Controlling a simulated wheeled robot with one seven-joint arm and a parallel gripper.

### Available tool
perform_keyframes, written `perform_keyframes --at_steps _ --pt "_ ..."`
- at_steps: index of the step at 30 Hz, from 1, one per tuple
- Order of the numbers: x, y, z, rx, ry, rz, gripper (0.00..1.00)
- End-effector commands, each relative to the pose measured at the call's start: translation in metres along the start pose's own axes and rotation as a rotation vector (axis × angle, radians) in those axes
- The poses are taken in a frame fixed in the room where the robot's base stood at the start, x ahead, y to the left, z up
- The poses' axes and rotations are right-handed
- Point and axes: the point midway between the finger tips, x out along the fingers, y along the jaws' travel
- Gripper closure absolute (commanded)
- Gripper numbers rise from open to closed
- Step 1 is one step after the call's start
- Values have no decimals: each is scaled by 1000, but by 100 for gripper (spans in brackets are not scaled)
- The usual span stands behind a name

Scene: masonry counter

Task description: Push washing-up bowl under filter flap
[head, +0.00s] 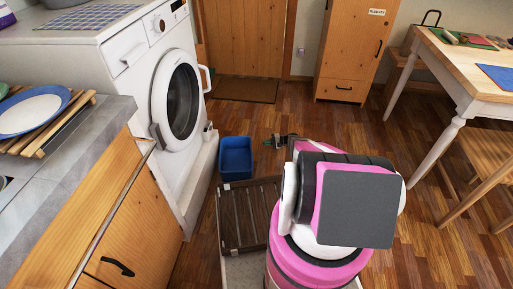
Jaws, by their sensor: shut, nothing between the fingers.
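The blue washing-up bowl (236,158) stands upright on the wooden floor in the head view. It is just right of the low pale plinth under the white washing machine (150,55). A small pale and dark part low at the far end of the machine's front looks like the filter flap (208,131). It is small, and I cannot tell whether it is open. My gripper (275,142) is low over the floor to the right of the bowl, apart from it. It is shut and empty, partly hidden by my pink and grey arm.
A dark slatted rack (249,214) lies in front of the bowl. The counter with a plate (30,114) is at left. A doormat (246,90) and wooden cabinet (349,50) are behind. A table (459,62) and bench are at right. Floor is clear beyond the bowl.

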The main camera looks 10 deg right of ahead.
Motion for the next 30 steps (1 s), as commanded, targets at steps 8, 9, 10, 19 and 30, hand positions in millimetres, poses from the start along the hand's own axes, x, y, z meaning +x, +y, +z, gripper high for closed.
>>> perform_keyframes --at_steps 8,9,10,19,30 --pt "-40 14 -15 -302 -30 -135 100" --pt "-41 14 -15 -318 -31 -141 100" --pt "-41 14 -15 -324 -31 -144 100" --pt "-6 8 -12 -331 -33 -145 100" --pt "61 -1 -8 -329 -33 -144 100"
